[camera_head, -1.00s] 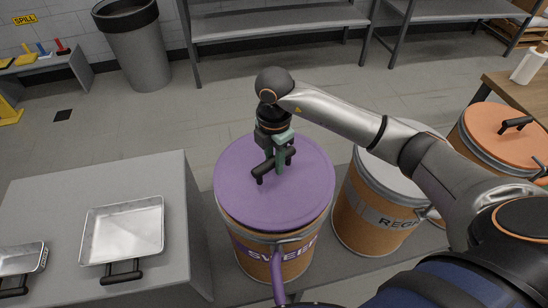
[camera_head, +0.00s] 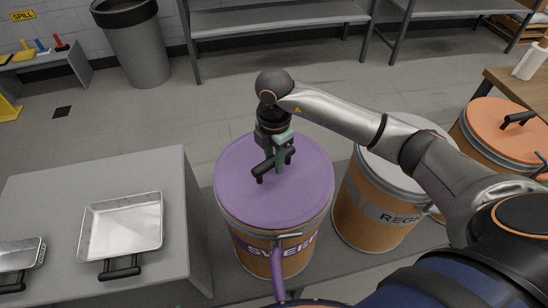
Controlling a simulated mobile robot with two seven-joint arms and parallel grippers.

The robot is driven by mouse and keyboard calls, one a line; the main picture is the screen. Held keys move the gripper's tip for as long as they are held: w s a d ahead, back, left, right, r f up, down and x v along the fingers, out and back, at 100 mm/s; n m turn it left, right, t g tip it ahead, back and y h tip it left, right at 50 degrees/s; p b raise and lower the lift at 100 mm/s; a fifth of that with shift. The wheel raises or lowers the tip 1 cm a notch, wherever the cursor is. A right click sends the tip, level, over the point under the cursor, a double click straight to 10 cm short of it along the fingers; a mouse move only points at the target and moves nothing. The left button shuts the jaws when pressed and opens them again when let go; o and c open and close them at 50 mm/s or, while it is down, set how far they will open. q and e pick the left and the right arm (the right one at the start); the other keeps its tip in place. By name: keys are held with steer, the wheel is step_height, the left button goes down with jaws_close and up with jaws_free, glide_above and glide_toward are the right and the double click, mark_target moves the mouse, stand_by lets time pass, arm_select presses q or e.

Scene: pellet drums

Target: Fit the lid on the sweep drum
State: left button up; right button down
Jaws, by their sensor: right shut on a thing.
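The purple lid (camera_head: 245,190) lies over the top of the sweep drum (camera_head: 258,258), a brown drum with a purple band lettered SWEEP. The lid looks level and covers the mouth; whether it is fully seated all around I cannot tell. My right gripper (camera_head: 276,160) is above the lid's middle, shut on its black bar handle (camera_head: 265,166). A purple lever (camera_head: 279,285) with a metal clasp hangs at the drum's front. My left gripper is not in view.
A grey-lidded drum lettered REGR (camera_head: 375,215) stands close on the right, partly behind my right arm. An orange-lidded drum (camera_head: 500,135) is farther right. A grey table (camera_head: 60,190) with a metal pan (camera_head: 121,226) is on the left. Open floor lies behind.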

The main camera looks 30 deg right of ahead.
steer(key=shift+f+b, duration=0.35)
steer(key=shift+f, duration=0.25)
stand_by(0.9)
steer(key=c, duration=0.5)
jaws_free()
steer(key=o, duration=0.5)
steer(key=shift+c, duration=0.2)
